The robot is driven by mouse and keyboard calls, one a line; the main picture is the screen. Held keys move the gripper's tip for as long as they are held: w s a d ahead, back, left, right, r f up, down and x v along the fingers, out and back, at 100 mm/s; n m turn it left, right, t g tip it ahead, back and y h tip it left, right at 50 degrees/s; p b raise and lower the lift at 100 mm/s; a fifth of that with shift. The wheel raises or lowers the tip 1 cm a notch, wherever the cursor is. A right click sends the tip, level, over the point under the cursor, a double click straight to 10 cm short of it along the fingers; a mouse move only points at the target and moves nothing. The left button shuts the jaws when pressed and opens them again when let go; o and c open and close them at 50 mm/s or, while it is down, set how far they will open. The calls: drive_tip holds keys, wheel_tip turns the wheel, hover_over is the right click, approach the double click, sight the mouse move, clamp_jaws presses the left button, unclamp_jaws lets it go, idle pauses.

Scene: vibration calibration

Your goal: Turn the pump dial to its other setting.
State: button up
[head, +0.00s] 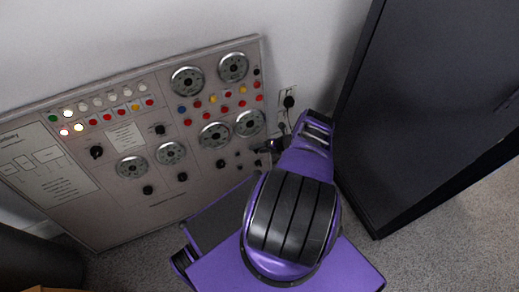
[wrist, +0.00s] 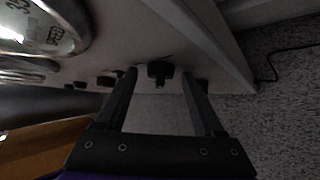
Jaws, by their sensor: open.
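A grey control panel (head: 120,205) leans against the wall in the head view, with several black knobs, round gauges and coloured buttons. My gripper (head: 262,148) is at the panel's lower right edge, mostly hidden behind my purple arm. In the wrist view my gripper (wrist: 160,76) is open. A black dial (wrist: 160,70) on the panel face shows between its two fingertips, with a gap on each side. I cannot read a label that says whether it is the pump dial, nor its setting.
More black knobs (wrist: 105,81) lie to the left in the wrist view, with a gauge (wrist: 42,25) beyond. A wall outlet with a plug (head: 288,101) is right of the panel. A tall dark cabinet (head: 425,110) stands at the right. Grey carpet (head: 420,245) is clear in front.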

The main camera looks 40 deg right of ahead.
drive_tip(key=p+v, duration=0.3)
drive_tip(key=v, duration=1.4)
drive_tip(key=shift+s+r, duration=0.15)
drive_tip(key=shift+d, duration=0.1)
